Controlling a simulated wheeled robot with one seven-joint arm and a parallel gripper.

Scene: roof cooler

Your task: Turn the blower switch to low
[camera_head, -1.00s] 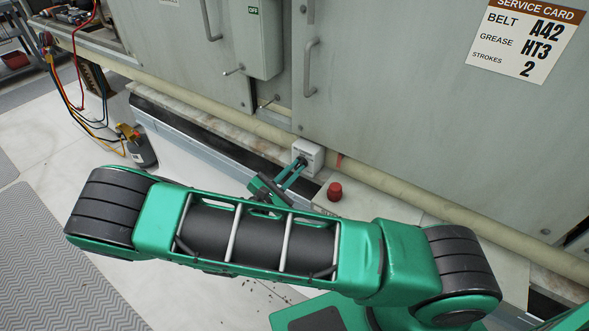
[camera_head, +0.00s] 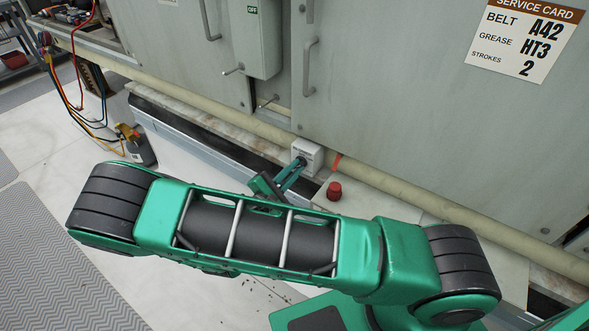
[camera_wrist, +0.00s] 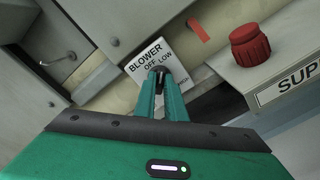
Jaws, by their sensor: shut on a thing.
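The blower switch is a small white box (camera_head: 309,153) low on the cooler's front, by the beige pipe. In the wrist view its label (camera_wrist: 147,56) reads BLOWER, with OFF and LOW marked and a further word partly hidden by my fingers. The dark knob (camera_wrist: 158,71) sits between my fingertips. My gripper (camera_head: 296,164) reaches the box from the front left and is shut on the knob. In the wrist view my gripper's fingers (camera_wrist: 160,80) cover the lower part of the box. The knob's pointer is hidden, so its setting cannot be told.
A red knob (camera_head: 334,191) stands just right of the switch; it is large in the wrist view (camera_wrist: 250,45), above a label starting "SUP". The beige pipe (camera_head: 380,179) runs behind. A yellow-and-dark tool (camera_head: 138,148) stands at left. A red-orange strip (camera_wrist: 200,31) hangs right of the switch.

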